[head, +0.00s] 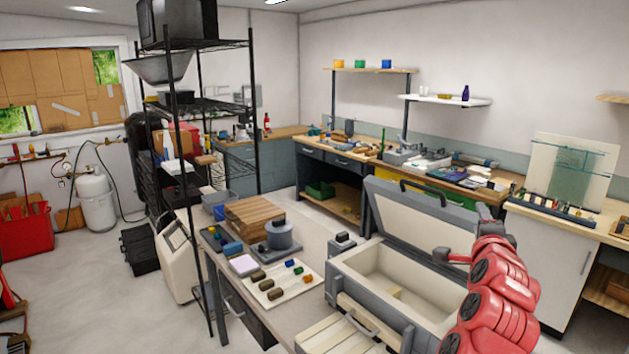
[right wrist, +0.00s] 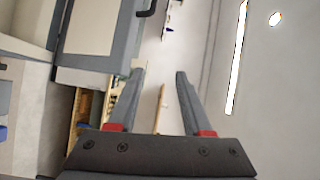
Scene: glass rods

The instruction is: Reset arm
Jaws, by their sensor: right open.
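My right arm (head: 497,295), red, rises from the lower right in the head view, in front of the right end of an open grey-and-cream chest (head: 345,285). My right gripper (right wrist: 160,74) is open in the right wrist view, its two dark fingers apart with nothing between them. In the head view the arm's upper end is by the chest's raised lid (head: 425,220), and the fingers are hard to make out. My left gripper is not in view. No glass rod can be told for certain; a greenish glass panel (head: 585,180) stands on the right bench.
A black wire rack (head: 206,240) stands left. A crowded bench (head: 365,147) runs along the back wall. Floor at left is partly clear.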

